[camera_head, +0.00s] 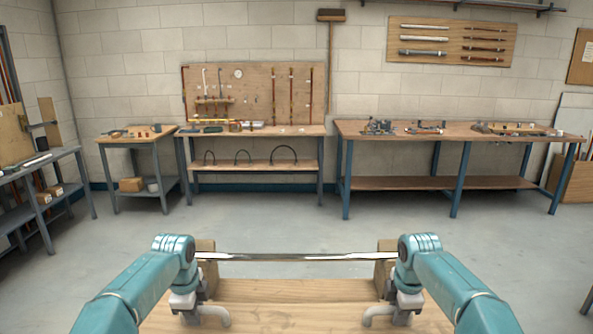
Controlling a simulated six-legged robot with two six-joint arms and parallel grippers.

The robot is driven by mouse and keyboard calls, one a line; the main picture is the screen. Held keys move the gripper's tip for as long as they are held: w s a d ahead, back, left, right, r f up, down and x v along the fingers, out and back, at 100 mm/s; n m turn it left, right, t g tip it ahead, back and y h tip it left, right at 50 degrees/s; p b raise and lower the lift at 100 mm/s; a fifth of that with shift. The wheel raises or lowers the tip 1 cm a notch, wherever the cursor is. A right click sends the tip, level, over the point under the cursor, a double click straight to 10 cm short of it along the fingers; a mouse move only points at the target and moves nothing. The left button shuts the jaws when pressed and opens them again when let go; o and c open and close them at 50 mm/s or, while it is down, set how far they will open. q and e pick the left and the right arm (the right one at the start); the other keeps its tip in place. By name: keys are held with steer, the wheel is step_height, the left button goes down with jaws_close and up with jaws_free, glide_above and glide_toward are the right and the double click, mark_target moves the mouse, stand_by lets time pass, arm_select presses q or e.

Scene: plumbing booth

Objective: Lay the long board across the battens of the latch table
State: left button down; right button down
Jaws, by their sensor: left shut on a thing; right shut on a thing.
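A wide, flat pale wooden board (292,305), which I take to be the long board, spans the bottom middle of the head view. My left gripper (205,310) is shut at its left side, and my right gripper (391,310) is shut at its right side. The fingers partly hide where they grip. Two wooden blocks (208,262) (383,275) stand behind the grippers, one at each side. A shiny metal bar (295,257) runs level between them. The board's near edge is out of view. I cannot tell which bench is the latch table.
Open grey floor (290,215) lies ahead. Against the back wall stand a small side table (140,138), a middle bench (250,131) and a longer bench (460,137) with fittings on it. A grey shelf unit (40,165) is at the far left.

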arm_select(q)
steer(key=shift+a+r, duration=0.15)
steer(key=shift+r, duration=0.05)
arm_select(e)
steer(key=shift+d+r, duration=0.15)
steer(key=shift+r, duration=0.1)
